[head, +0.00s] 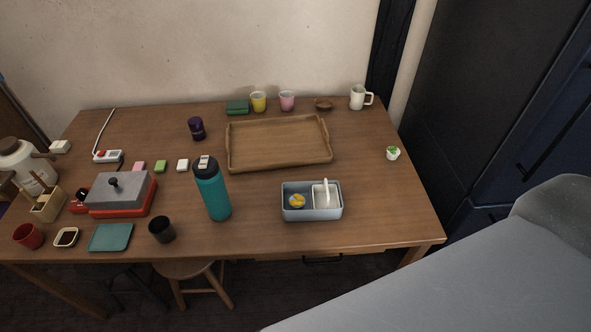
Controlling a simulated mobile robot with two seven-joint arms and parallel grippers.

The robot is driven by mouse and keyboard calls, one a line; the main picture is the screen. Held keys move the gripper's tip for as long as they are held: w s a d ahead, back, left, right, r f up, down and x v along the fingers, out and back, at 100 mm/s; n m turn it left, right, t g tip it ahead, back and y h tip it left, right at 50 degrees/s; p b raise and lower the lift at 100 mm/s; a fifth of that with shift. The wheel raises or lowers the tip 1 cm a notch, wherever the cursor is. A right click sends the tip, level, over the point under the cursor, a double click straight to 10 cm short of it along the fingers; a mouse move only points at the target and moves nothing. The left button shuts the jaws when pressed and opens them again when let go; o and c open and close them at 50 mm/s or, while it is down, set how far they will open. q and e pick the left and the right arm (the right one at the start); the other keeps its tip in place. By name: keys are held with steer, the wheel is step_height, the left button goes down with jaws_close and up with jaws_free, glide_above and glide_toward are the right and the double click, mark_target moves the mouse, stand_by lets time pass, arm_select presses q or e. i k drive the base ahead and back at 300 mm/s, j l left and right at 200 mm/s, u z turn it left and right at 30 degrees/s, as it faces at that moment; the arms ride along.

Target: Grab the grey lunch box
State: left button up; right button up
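The grey lunch box (312,215) stands open on the wooden table (375,215), right of centre and near the front edge. A yellow item lies in its left compartment, and a white piece stands in its right compartment. Neither of my grippers shows in the head view, and nothing touches the box.
A teal bottle (213,192) stands left of the box, and a wooden tray (278,168) lies behind it. A dark cup (162,230) and a red-and-grey appliance (121,195) are farther left. A stool (190,269) stands below the front edge.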

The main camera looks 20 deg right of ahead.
mark_target(303, 188)
steer(key=k+l+z, duration=0.2)
steer(key=l, duration=0.8)
steer(key=l+z, duration=0.25)
steer(key=l, duration=0.75)
